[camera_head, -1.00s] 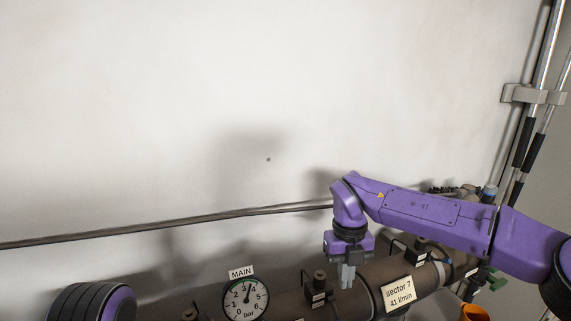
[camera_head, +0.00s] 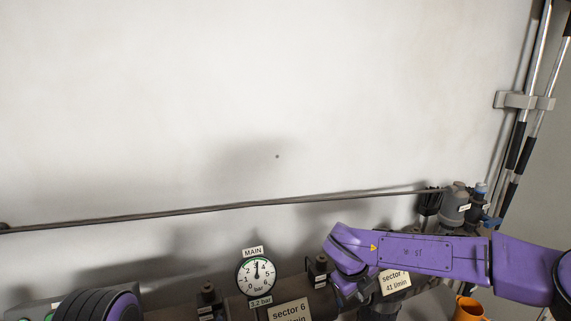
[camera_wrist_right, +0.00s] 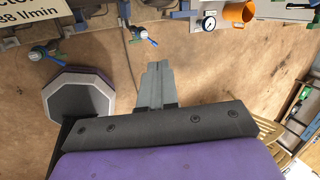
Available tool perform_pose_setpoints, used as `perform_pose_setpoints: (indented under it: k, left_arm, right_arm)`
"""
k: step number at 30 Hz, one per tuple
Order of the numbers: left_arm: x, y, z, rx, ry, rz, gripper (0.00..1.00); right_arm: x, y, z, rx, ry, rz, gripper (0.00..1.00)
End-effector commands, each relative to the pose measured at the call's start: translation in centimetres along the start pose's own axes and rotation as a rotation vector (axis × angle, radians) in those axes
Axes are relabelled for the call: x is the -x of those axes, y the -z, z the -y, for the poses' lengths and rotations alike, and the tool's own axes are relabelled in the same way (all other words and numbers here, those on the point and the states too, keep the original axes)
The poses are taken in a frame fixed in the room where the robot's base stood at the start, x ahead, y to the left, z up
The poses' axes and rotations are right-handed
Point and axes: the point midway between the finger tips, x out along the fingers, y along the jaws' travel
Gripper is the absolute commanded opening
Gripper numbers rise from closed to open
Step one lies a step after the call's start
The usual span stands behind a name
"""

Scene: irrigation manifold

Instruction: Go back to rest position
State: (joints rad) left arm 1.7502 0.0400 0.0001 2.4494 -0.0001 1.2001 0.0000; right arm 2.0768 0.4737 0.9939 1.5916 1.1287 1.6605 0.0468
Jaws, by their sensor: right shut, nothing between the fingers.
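My right gripper (camera_wrist_right: 155,72) shows in the right wrist view with its two grey fingers together and nothing between them. Below the fingers in that view is bare brown floor. In the head view my right arm comes in from the right, over the manifold, and the gripper is mostly hidden behind and below its purple wrist. A dark ribbed, purple-edged part of my left arm shows at the bottom left of the head view. The left gripper itself is not in view.
The manifold pipe carries a MAIN gauge (camera_head: 257,276), a sector 6 label (camera_head: 289,311) and a sector 7 label (camera_head: 395,282). An orange cup (camera_head: 468,308) is at the lower right. Vertical pipes (camera_head: 527,120) stand at the right. Blue-handled valves (camera_wrist_right: 140,35) show in the wrist view.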

Motion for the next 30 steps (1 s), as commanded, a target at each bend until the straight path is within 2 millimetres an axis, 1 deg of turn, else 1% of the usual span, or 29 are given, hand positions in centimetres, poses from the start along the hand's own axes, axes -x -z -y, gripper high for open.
perform_pose_setpoints:
  k: [1, 5, 6, 8, 9, 11, 12, 14, 15, 16, 17, 18, 20, 21, 24, 26, 27, 30]
  left_arm:
    - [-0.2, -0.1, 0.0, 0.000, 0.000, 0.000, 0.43]
    - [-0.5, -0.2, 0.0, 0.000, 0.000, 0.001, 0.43]
    - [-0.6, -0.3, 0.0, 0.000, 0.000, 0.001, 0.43]
    - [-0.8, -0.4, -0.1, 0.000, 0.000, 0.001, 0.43]
    - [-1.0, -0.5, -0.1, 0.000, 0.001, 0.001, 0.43]
    - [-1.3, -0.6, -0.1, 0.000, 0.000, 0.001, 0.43]
    - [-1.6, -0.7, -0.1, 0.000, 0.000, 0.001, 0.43]
    - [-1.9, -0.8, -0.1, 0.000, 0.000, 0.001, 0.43]
    - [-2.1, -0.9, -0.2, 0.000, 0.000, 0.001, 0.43]
    - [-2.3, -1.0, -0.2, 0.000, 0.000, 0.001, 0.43]
    - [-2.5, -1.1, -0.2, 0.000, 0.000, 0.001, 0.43]
    - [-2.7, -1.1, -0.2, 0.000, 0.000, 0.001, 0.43]
    - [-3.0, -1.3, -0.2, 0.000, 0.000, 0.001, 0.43]
    - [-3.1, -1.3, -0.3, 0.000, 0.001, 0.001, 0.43]
    - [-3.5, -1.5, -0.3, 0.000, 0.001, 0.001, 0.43]
    - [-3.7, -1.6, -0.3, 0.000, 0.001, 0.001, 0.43]
    - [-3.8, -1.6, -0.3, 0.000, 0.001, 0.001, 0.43]
    - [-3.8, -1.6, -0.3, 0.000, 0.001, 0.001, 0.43]
  right_arm:
    - [-1.9, 0.5, -0.7, 0.091, 0.064, 0.013, 0.00]
    - [-6.7, 2.2, -2.7, 0.372, 0.229, 0.059, 0.00]
    - [-8.3, 3.0, -3.6, 0.474, 0.271, 0.071, 0.00]
    - [-10.7, 4.6, -5.2, 0.640, 0.325, 0.088, 0.00]
    - [-12.5, 6.0, -6.4, 0.763, 0.354, 0.099, 0.00]
    - [-15.2, 8.8, -8.6, 0.968, 0.381, 0.117, 0.00]
    - [-17.0, 11.2, -10.2, 1.113, 0.385, 0.128, 0.00]
    - [-19.4, 15.5, -12.6, 1.335, 0.368, 0.145, 0.00]
    - [-20.7, 18.6, -14.0, 1.472, 0.340, 0.153, 0.00]
    - [-21.6, 21.1, -14.9, 1.568, 0.315, 0.158, 0.00]
    - [-22.2, 23.5, -15.7, 1.658, 0.283, 0.161, 0.00]
    - [-22.9, 26.8, -16.4, 1.763, 0.239, 0.161, 0.00]
    - [-23.5, 31.2, -17.0, 1.891, 0.171, 0.151, 0.00]
    - [-23.7, 33.7, -17.1, 1.955, 0.130, 0.138, 0.00]
    - [-24.1, 38.2, -16.5, 2.045, 0.059, 0.079, 0.00]
    - [-24.4, 39.6, -16.1, 2.070, 0.038, 0.046, 0.00]
    - [-24.7, 40.1, -16.3, 2.084, 0.030, 0.039, 0.00]
    - [-24.6, 40.3, -16.5, 2.084, 0.021, 0.042, 0.00]
